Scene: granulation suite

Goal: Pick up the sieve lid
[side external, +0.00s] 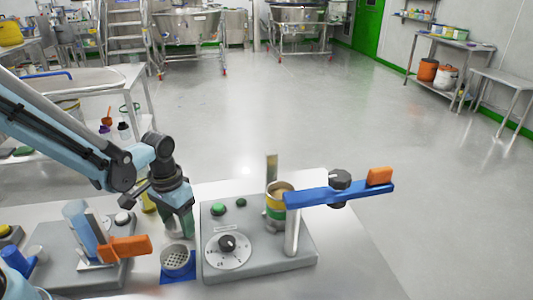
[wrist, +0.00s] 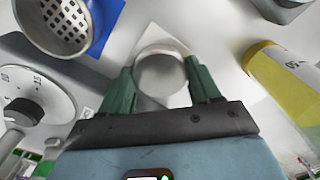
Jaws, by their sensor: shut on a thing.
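The sieve lid (wrist: 161,76) is a round, silvery-grey piece between my gripper's two green fingers in the wrist view. My gripper (wrist: 158,68) is shut on it, one finger at each side. A pale diamond-shaped sheet (wrist: 165,38) shows around the lid; whether the lid touches it I cannot tell. In the side view my gripper (side external: 180,228) points down at the table, just behind the sieve, and the fingers hide the lid. The sieve (side external: 177,259) is an open grey cup with a perforated floor, on a blue square (side external: 180,279). It also shows in the wrist view (wrist: 68,22).
A grey device (side external: 262,258) with a dial, green buttons and a blue arm (side external: 335,194) stands close right. Another device (side external: 75,272) with an orange handle (side external: 124,249) stands left. A yellow container (wrist: 283,78) is beside my gripper. The table's right front is clear.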

